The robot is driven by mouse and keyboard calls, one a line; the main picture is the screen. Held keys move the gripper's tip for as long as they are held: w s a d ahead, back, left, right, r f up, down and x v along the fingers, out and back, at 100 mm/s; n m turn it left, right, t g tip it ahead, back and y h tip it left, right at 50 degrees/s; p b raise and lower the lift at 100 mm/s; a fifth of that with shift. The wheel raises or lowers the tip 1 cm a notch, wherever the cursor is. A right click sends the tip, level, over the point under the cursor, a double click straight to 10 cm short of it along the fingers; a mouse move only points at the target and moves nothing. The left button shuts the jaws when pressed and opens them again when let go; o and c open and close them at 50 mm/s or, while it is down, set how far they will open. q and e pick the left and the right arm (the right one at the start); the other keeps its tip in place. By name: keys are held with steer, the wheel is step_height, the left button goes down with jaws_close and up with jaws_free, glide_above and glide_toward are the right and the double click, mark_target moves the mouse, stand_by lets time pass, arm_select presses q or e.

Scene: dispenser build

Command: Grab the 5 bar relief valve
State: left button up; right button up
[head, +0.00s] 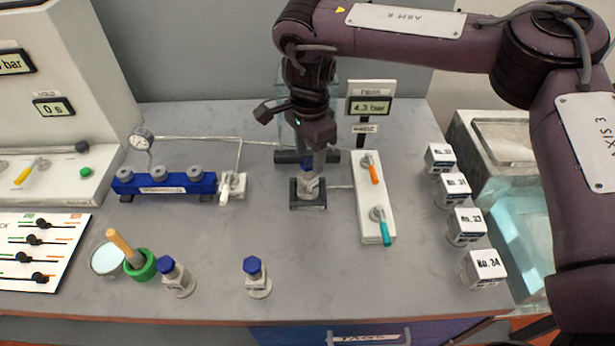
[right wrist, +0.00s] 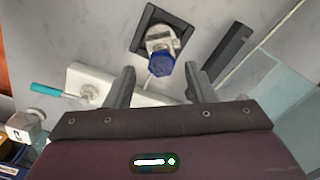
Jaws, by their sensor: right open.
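A blue-capped valve (head: 309,187) stands in a dark square holder (head: 308,204) on the table, below my right gripper (head: 308,160). In the right wrist view its blue cap (right wrist: 161,66) shows beyond and between the two fingers of my right gripper (right wrist: 158,78), which are open and do not visibly hold it. Two more blue-capped valves stand at the front of the table, one at the left (head: 178,280) and one near the middle (head: 257,280). Their small markings are too small to read, so I cannot tell which is the 5 bar one. My left gripper is not in view.
A white panel with an orange and a teal lever (head: 372,215) stands right of the holder, with a 4.3 bar display (head: 371,107) behind. White numbered blocks (head: 466,226) line the right edge. A blue manifold (head: 165,186) and a green cup (head: 140,266) are at the left. The front middle is mostly clear.

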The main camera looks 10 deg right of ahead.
mark_target(308, 162)
step_height(308, 162, down, 4)
steer(key=shift+a+r+p, duration=0.15)
steer(key=shift+r+p, duration=0.1)
steer(key=shift+p, duration=0.3)
steer(key=shift+f, duration=0.2)
steer(key=c, duration=0.7)
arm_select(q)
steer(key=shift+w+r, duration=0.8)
arm_select(e)
jaws_close()
